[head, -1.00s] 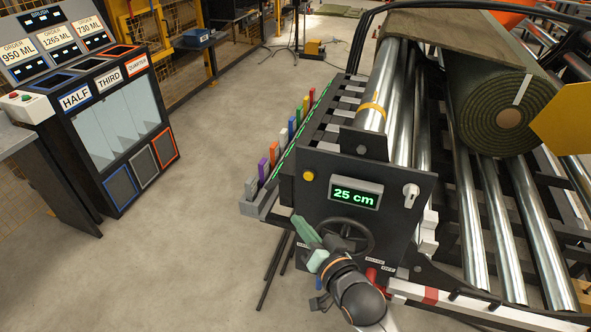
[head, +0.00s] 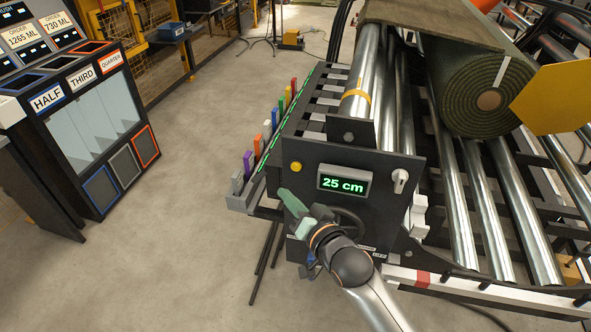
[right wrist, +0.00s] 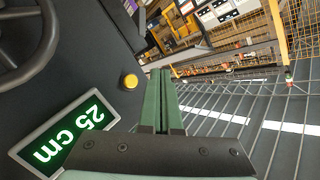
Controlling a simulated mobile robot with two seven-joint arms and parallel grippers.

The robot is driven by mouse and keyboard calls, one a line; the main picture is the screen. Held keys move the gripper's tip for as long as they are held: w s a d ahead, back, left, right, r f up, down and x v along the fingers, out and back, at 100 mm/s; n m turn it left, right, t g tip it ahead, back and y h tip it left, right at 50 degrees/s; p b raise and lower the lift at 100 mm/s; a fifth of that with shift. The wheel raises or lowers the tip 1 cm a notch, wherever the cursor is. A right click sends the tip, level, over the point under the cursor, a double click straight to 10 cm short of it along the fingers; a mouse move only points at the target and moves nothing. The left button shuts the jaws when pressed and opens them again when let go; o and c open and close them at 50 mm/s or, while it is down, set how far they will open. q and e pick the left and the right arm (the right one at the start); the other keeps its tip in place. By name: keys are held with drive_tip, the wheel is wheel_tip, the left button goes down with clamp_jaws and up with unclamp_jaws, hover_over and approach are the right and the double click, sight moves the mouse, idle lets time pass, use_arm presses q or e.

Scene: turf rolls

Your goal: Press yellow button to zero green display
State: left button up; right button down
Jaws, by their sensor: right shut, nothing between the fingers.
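The yellow button (head: 296,167) sits on the dark front panel (head: 385,165) of the roll machine, left of the green display (head: 343,184), which reads 25 cm. My right gripper (head: 284,192) is below and slightly left of the button, its green fingers pointing up toward it, apart from it. In the right wrist view the closed fingers (right wrist: 160,72) are to the right of the button (right wrist: 130,81), with nothing between them. The display (right wrist: 65,135) shows tilted there, at the lower left. My left gripper is not in view.
A black handwheel (head: 345,222) sits below the display, partly behind my right arm. A grey knob (head: 400,178) is right of the display. Coloured tabs (head: 267,131) line the machine's left side. A turf roll (head: 485,95) lies on the rollers.

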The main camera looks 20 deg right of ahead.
sight(296, 167)
drive_tip(key=shift+w+d+b, duration=0.1)
drive_tip(key=shift+w+d, duration=0.45)
drive_tip(key=shift+w, duration=0.25)
drive_tip(key=shift+w+d+b, duration=0.15)
drive_tip(key=shift+w+d, duration=0.4)
drive_tip(key=shift+w, duration=0.3)
drive_tip(key=shift+w+d+b, duration=0.1)
drive_tip(key=shift+w+d, duration=0.45)
drive_tip(key=shift+w, duration=0.25)
drive_tip(key=shift+w+d, duration=0.1)
drive_tip(key=shift+w+d, duration=0.15)
drive_tip(key=shift+w, duration=0.1)
drive_tip(key=shift+w+d+p, duration=0.25)
drive_tip(key=shift+w+p, duration=0.05)
drive_tip(key=shift+w, duration=0.05)
idle(1.0)
drive_tip(key=shift+s, duration=0.1)
drive_tip(key=shift+s+a+p, duration=0.5)
drive_tip(key=shift+s+p, duration=0.1)
